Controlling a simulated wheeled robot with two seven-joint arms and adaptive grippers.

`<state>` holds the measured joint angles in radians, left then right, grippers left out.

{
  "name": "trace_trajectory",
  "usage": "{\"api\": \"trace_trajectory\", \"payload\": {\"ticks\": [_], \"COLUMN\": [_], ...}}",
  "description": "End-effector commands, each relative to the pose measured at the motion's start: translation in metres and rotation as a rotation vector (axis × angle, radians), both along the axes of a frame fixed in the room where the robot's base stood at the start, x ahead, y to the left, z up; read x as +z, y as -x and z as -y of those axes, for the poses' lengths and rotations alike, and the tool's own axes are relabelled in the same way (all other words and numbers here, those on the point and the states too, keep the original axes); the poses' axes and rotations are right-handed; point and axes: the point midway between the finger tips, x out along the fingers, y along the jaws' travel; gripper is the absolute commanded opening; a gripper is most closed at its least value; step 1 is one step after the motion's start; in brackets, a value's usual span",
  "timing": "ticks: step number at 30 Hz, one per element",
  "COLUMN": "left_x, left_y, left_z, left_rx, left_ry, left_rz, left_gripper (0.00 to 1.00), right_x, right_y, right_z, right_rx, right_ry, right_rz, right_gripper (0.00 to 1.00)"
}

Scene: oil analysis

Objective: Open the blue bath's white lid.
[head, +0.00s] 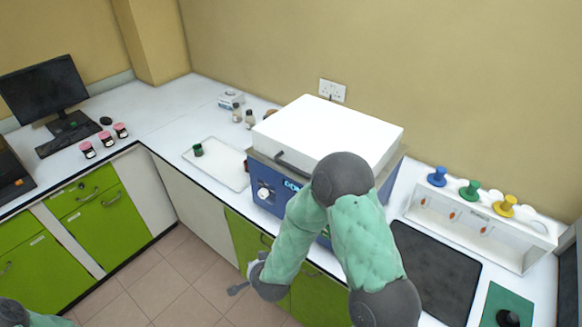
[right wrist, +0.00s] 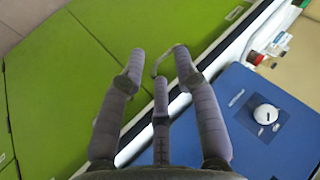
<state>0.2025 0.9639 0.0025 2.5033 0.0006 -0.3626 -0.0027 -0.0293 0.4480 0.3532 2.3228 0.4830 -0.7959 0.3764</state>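The blue bath (head: 265,190) stands on the white counter against the back wall. Its thick white lid (head: 325,130) lies flat on top, closed, with a dark handle (head: 293,164) along the front edge. My right arm crosses in front of the bath and hides part of its front and lid edge. My right gripper (head: 238,289) is low in front of the green cabinet, apart from the bath. In the right wrist view the gripper (right wrist: 158,64) has its fingers spread and empty; the bath's blue front (right wrist: 250,85) with its white knob (right wrist: 265,114) is at right. My left gripper is out of view.
A white tray (head: 222,168) with a green-topped item lies left of the bath, with small bottles behind. Right of it are a dark mat (head: 437,268) and a white rack (head: 480,228) with coloured knobs.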

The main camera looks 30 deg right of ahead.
Motion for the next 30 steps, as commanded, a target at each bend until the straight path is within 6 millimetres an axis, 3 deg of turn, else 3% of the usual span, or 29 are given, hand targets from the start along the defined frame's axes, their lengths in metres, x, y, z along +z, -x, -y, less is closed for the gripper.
{"api": "trace_trajectory", "payload": {"ticks": [1,8,12,18,24,30], "left_x": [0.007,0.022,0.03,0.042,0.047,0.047], "left_y": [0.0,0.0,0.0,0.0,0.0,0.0], "left_z": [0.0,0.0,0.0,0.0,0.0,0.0], "left_rx": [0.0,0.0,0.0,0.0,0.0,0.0], "left_ry": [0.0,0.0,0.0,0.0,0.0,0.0], "left_rz": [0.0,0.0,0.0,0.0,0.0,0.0], "left_gripper": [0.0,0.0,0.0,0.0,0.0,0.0], "right_x": [0.03,0.137,0.2,0.272,0.305,0.309], "right_y": [-0.011,-0.035,-0.032,-0.011,0.009,0.01], "right_z": [0.006,0.037,0.056,0.08,0.092,0.099], "right_rx": [-0.071,-0.412,-0.61,-0.859,-1.001,-1.035], "right_ry": [-0.008,-0.09,-0.164,-0.283,-0.355,-0.369], "right_rz": [0.071,0.362,0.538,0.756,0.872,0.896], "right_gripper": [0.32,0.32,0.32,0.32,0.32,0.32]}}
